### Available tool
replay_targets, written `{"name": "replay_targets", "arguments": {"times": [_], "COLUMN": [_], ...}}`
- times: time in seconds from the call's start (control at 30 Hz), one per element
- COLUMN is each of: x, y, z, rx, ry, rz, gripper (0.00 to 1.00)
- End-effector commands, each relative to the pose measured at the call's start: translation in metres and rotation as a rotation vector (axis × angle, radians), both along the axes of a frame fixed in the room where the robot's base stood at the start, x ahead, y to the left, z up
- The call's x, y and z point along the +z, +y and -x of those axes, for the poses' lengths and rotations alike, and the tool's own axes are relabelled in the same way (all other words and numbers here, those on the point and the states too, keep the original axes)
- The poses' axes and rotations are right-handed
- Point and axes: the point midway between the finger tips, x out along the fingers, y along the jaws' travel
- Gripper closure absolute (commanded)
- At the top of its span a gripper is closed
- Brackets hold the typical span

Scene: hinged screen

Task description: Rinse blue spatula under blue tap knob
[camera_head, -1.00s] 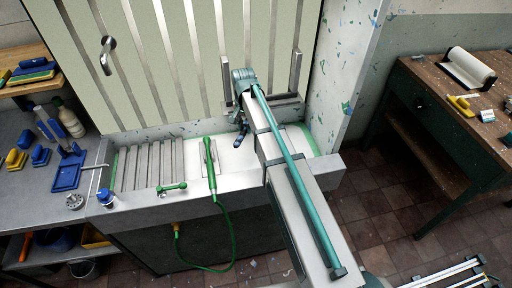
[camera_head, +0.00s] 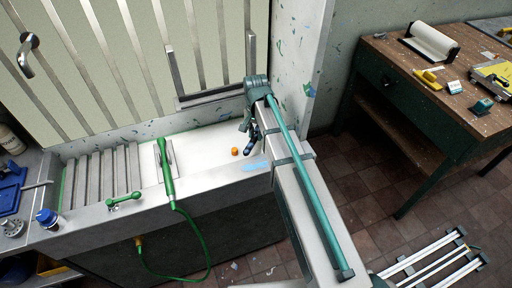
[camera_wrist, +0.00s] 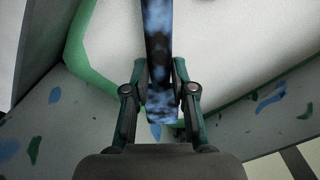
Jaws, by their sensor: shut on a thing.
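My gripper (camera_head: 248,130) is over the right part of the white sink basin (camera_head: 212,145). In the wrist view, my gripper (camera_wrist: 160,98) is shut on a blue, dark-mottled strip, which looks like the blue spatula (camera_wrist: 158,40). The strip runs out of the top of that view, so its far end is hidden there. In the head view the arm and fingers hide most of it. A round blue-topped piece (camera_head: 47,217) sits on the sink's front left corner; I cannot tell if it is the blue tap knob. A green lever (camera_head: 123,200) is on the front rim.
A green sprayer (camera_head: 165,170) with a hose lies across the sink's front rim. A small orange piece (camera_head: 234,151) is in the basin. A light-blue patch (camera_head: 254,163) shows near the rim. A wooden worktable (camera_head: 440,90) stands at the right; a wall borders the sink's right end.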

Motion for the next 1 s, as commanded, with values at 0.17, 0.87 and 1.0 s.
{"name": "replay_targets", "arguments": {"times": [0.17, 0.87, 1.0], "x": [-0.022, -0.073, -0.073], "y": [0.000, 0.000, 0.000], "z": [0.000, 0.000, 0.000], "rx": [0.000, 0.000, 0.000], "ry": [0.003, -0.001, -0.001], "rz": [0.001, 0.000, 0.000], "gripper": [1.00, 1.00, 1.00]}}
